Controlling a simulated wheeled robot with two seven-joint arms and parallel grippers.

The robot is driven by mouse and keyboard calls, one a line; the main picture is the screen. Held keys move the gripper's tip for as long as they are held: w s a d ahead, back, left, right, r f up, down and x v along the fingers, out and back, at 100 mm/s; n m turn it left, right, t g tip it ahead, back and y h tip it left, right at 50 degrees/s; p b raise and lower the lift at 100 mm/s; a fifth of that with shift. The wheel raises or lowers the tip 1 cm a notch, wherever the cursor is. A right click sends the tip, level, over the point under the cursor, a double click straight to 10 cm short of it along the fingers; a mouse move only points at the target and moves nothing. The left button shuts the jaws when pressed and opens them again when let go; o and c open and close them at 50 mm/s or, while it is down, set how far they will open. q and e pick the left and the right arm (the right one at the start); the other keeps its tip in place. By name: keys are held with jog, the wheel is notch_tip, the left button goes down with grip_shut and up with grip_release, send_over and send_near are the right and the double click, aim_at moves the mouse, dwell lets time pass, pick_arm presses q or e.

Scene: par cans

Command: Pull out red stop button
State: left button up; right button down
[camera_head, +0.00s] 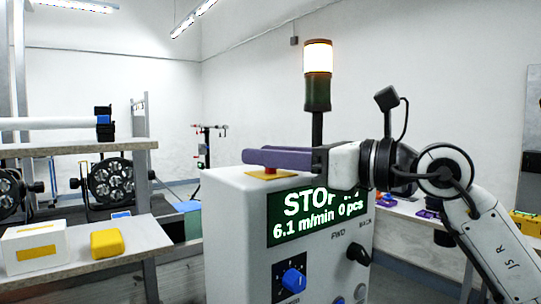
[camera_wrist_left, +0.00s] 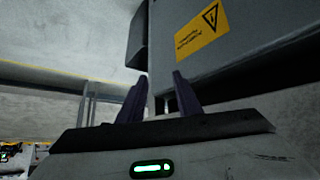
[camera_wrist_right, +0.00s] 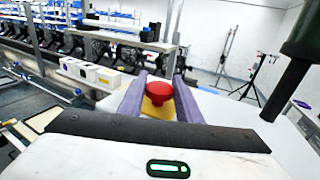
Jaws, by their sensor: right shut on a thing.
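The red stop button (camera_wrist_right: 158,87) sits on a yellow plate (camera_wrist_right: 157,108) on top of the control box. In the head view, a little of the red button (camera_head: 270,170) shows under the purple fingers, above the yellow plate (camera_head: 266,176). My right gripper (camera_wrist_right: 160,77) is shut on the button, with one purple finger on each side of its head. In the head view this gripper (camera_head: 247,157) reaches in from the right, low over the box. My left gripper (camera_wrist_left: 159,78) shows only in its own wrist view, fingers apart with nothing between them.
The white control box (camera_head: 232,232) has a green-lit STOP display (camera_head: 318,212) and a blue knob (camera_head: 290,281). A lit signal tower (camera_head: 318,75) rises behind my right gripper. A bench (camera_head: 135,240) with a yellow case (camera_head: 107,243) stands left. A grey cabinet (camera_wrist_left: 265,30) is near my left gripper.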

jog(key=shift+r, duration=0.7)
jog(key=c, duration=1.3)
grip_release()
pick_arm(q)
jog(key=shift+r, duration=0.2)
pick_arm(e)
jog(key=shift+o, duration=0.2)
jog(key=shift+s+d+f, duration=0.15)
jog(key=shift+s+d, duration=0.1)
jog(key=shift+d, duration=0.2)
pick_arm(q)
jog(key=shift+w+d+f+b, duration=0.1)
jog(key=shift+d+f+b, duration=0.05)
jog(key=shift+f+b, duration=0.4)
jog(key=shift+w+d+f+b, duration=0.15)
jog(key=shift+f+b, duration=0.15)
jog(key=shift+b, duration=0.3)
pick_arm(e)
jog(key=v, duration=0.9)
jog(key=shift+s+d, duration=0.1)
jog(key=shift+s, duration=0.05)
